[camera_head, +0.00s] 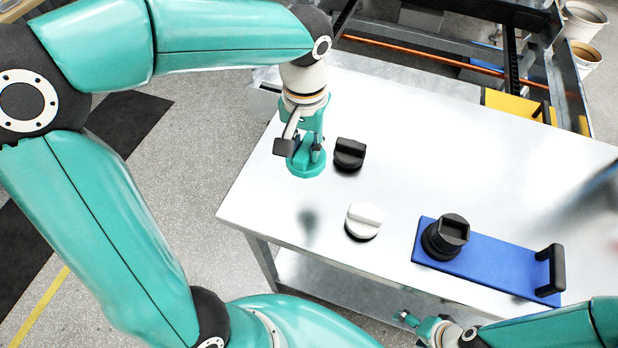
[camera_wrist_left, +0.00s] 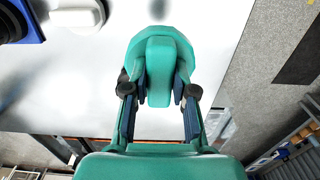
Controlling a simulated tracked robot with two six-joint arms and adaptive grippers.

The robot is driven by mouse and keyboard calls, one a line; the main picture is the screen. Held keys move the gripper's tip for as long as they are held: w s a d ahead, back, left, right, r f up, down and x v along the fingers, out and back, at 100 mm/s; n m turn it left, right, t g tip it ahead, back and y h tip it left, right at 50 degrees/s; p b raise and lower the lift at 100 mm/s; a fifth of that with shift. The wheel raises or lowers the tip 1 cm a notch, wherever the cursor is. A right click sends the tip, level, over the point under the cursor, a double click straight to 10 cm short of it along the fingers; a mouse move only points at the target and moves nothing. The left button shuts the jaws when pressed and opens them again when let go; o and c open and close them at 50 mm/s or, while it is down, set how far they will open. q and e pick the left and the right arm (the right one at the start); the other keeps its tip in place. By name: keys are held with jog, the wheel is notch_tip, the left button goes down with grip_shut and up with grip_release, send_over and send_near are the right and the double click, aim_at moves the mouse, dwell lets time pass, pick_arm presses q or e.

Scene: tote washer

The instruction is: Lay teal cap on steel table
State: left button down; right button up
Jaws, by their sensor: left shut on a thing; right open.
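The teal cap (camera_head: 306,168), a round disc with a raised grip bar, is in my left gripper (camera_head: 305,150). In the left wrist view the fingers (camera_wrist_left: 160,92) are shut on the bar of the teal cap (camera_wrist_left: 150,45). The cap appears held above the left part of the steel table (camera_head: 400,130); a dark reflection shows apart from it on the tabletop. The height of the gap is hard to judge. My right gripper (camera_head: 407,320) is open and empty, near the table's front edge.
A black cap (camera_head: 349,155) lies just right of the teal cap. A white cap (camera_head: 364,221) lies nearer the front. A blue plate (camera_head: 490,267) with a black fitting (camera_head: 446,236) and black handle (camera_head: 551,269) lies at front right. The table's middle and back are clear.

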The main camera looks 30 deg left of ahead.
pick_arm(q)
notch_tip(320, 180, down, 12)
jog(key=shift+f, duration=0.2)
dwell(0.4)
jog(key=shift+f, duration=0.15)
jog(key=c, duration=0.9)
grip_release()
jog(key=shift+c, duration=0.2)
notch_tip(320, 180, up, 12)
jog(key=shift+r, duration=0.2)
